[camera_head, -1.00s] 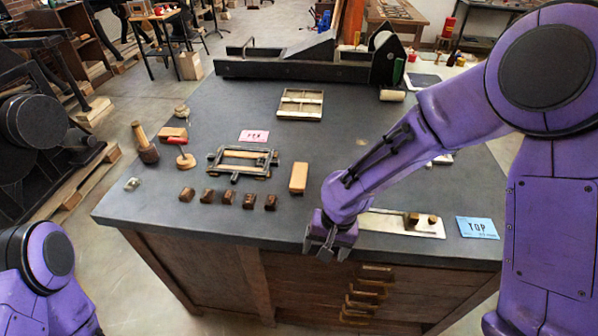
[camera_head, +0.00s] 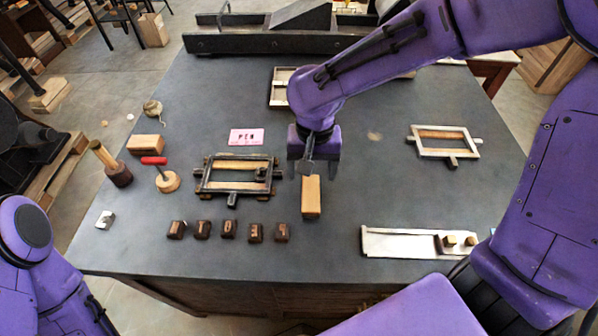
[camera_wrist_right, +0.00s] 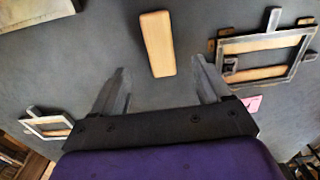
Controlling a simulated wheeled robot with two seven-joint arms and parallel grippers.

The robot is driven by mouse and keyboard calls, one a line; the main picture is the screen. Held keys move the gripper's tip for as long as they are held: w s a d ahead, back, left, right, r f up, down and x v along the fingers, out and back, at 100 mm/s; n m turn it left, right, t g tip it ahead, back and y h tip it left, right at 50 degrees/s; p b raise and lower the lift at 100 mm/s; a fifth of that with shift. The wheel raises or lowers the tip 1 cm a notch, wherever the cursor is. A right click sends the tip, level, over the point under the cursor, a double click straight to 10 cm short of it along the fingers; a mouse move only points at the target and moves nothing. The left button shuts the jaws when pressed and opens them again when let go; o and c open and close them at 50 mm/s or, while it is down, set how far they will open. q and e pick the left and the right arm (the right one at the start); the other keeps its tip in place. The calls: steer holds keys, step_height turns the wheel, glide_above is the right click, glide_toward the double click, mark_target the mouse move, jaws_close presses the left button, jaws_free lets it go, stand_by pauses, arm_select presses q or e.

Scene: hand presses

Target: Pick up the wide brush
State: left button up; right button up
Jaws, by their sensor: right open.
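No bristles show clearly, so I cannot tell for sure which thing is the wide brush. A plain tan wooden block (camera_head: 311,198) lies on the dark worktop right of the black frame. My right gripper (camera_head: 312,172) is open above the block's far end, pointing down. In the right wrist view the block (camera_wrist_right: 158,44) lies just beyond the open fingers and untouched, roughly in line with the gap. Another tan block (camera_head: 146,144) lies at the left. My left arm shows at the lower left, but its gripper is out of view.
A black frame (camera_head: 235,188) with wooden bars, a pink card (camera_head: 246,136), and a row of small dark blocks (camera_head: 228,230) lie left of the tan block. A pale tray (camera_head: 400,243) is at the front right and a grey frame (camera_head: 445,140) at the right.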

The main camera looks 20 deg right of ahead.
mark_target(311, 194)
steer(key=shift+w+f, duration=0.55)
steer(key=shift+f, duration=0.25)
steer(key=shift+s+f, duration=0.3)
steer(key=shift+f, duration=0.35)
steer(key=shift+s+f, duration=0.3)
steer(key=shift+f, duration=0.3)
steer(key=shift+s+d+f, duration=0.1)
steer(key=shift+s+f, duration=0.05)
steer(key=shift+f, duration=0.2)
steer(key=f, duration=0.5)
steer(key=shift+w+f+p, duration=0.25)
steer(key=shift+w+p, duration=0.05)
steer(key=shift+w, duration=0.05)
arm_select(q)
steer(key=shift+w+r, duration=0.1)
steer(key=shift+r, duration=0.3)
arm_select(e)
steer(key=shift+s, duration=0.1)
